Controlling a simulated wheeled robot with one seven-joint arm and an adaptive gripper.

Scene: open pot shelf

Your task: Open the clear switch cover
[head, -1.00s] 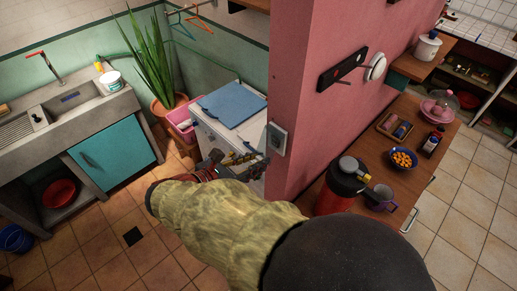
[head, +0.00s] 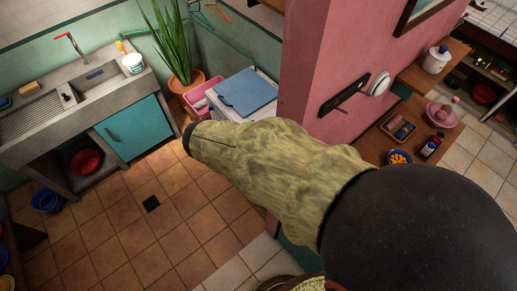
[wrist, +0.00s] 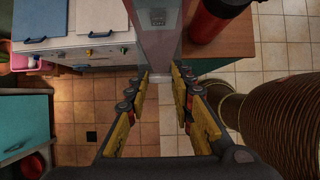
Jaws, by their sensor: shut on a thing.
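My gripper (wrist: 160,76) shows in the wrist view, with a finger on each side of the narrow end of the pink wall. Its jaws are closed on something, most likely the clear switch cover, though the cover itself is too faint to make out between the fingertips. A small grey switch plate (wrist: 158,17) shows on the wall end near the top of the wrist view, beyond the fingertips. How far the cover is swung cannot be told. In the head view my arm hides the gripper and the switch.
The pink wall (head: 335,60) stands beside my arm. A white cabinet with a blue board (head: 246,92) is behind it, left of the wall. A red flask (wrist: 215,18) stands on the wooden counter (wrist: 235,40) to the right. The tiled floor (head: 150,235) at left is clear.

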